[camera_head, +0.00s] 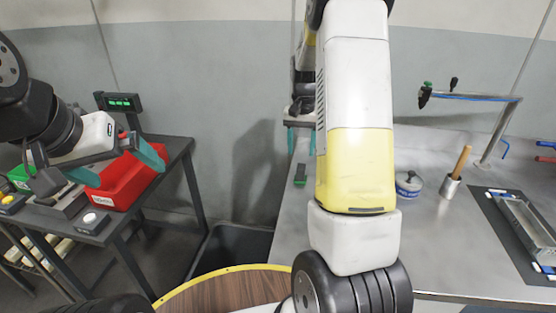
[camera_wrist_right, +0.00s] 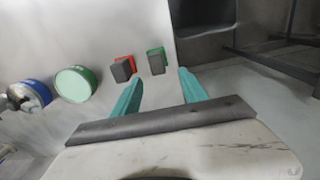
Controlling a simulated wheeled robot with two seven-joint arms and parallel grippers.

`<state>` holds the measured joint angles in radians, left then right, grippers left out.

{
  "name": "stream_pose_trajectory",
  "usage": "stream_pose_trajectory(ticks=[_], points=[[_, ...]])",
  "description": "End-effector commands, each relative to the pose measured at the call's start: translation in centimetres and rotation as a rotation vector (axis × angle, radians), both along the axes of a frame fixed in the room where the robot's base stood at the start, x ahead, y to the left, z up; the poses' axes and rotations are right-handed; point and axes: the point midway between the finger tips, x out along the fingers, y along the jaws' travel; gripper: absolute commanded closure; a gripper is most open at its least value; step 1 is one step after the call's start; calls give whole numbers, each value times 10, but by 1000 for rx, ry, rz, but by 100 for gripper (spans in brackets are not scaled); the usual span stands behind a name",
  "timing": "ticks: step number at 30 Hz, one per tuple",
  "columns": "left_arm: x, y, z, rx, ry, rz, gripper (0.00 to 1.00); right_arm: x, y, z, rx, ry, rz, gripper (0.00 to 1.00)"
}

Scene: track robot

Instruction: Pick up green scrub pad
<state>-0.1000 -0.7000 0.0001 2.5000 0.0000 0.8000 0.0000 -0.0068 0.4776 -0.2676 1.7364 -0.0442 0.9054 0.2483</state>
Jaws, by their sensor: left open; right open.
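The green scrub pad (camera_wrist_right: 157,61), with a dark block on it, rests near the edge of the grey bench (camera_head: 440,245). It also shows in the head view (camera_head: 300,175). My right gripper (camera_wrist_right: 160,84) is open and empty; in the wrist view the pad lies beyond and between its teal fingertips, apart from them. In the head view my right gripper (camera_head: 301,150) is partly hidden by my own arm. My left gripper (camera_head: 115,166) is open and empty, at the far left over the dark side table (camera_head: 128,222).
A similar red pad (camera_wrist_right: 123,68) lies close beside the green one. A green-lidded can (camera_wrist_right: 75,84) and a blue can (camera_wrist_right: 33,94) stand further left in the wrist view. A red bin (camera_head: 125,184) is on the side table. A dark bin (camera_head: 235,252) stands below the bench edge.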

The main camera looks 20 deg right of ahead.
Motion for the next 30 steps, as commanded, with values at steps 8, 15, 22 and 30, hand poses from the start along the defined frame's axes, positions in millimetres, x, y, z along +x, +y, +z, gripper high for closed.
stream_pose_trajectory(ticks=[8,15,22,30], points=[[0,0,0,0,0,0,0,-4,0,-32,1,4,0,49],[0,0,0,0,0,0,0,-8,0,-66,1,3,1,49],[0,0,0,0,0,0,0,-8,0,-73,1,0,1,49],[0,0,0,0,0,0,0,-8,0,-73,1,0,1,82]])
